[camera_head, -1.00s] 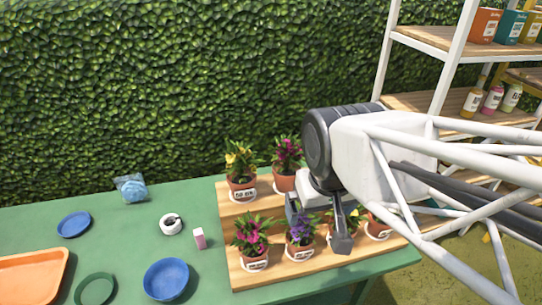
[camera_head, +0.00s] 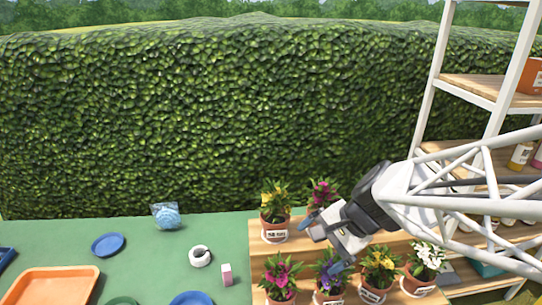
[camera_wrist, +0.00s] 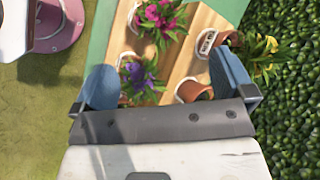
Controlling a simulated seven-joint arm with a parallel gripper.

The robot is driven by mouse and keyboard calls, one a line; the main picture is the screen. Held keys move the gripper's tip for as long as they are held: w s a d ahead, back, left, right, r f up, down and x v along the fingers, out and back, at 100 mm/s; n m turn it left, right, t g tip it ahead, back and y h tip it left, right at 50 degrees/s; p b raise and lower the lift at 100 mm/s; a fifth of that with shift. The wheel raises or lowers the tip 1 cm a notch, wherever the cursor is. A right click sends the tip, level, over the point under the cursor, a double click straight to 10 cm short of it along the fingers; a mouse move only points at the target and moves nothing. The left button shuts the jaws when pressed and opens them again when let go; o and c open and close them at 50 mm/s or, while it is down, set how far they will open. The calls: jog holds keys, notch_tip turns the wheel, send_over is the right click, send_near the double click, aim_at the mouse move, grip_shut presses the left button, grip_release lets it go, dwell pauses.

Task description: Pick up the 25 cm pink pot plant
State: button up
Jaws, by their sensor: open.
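One pink-flowered pot plant (camera_head: 322,192) stands in the back row of the wooden stand, its pot mostly hidden by my gripper. Another pink one (camera_head: 281,275) stands in the front row and also shows at the top of the wrist view (camera_wrist: 160,16). The labels are too small to read, so I cannot tell which is 25 cm. My gripper (camera_head: 325,248) is open above the stand, tilted, in front of the back pink plant. In the wrist view its blue fingers (camera_wrist: 165,85) are spread, with a terracotta pot (camera_wrist: 193,91) partly visible between them; that pot's plant is hidden.
Purple (camera_head: 330,270), yellow (camera_head: 380,262) and white (camera_head: 428,258) plants fill the front row closely. A yellow plant (camera_head: 275,205) stands at the back left. The green table (camera_head: 185,262) has free room left of the stand. A shelf rack (camera_head: 485,90) stands right.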

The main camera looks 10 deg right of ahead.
jog(key=w+d+f+m+t, duration=0.3)
jog(key=w+d+m+t, duration=0.1)
jog(key=w+m, duration=0.3)
jog(key=w+d+f+m+t+y, duration=0.1)
jog(key=w+d+f+m+t, duration=0.3)
jog(key=w+d+m, duration=0.3)
jog(key=w+m, duration=0.1)
jog(key=m, duration=0.3)
jog(key=shift+w+d+m+t+y, duration=0.2)
jog(key=shift+m+t+y, duration=0.1)
jog(key=shift+f, duration=0.1)
jog(key=shift+x, duration=1.3)
jog(key=shift+x, duration=2.6)
jog(key=shift+s+f, duration=0.1)
jog(key=shift+f, duration=0.05)
jog(key=c, duration=0.9)
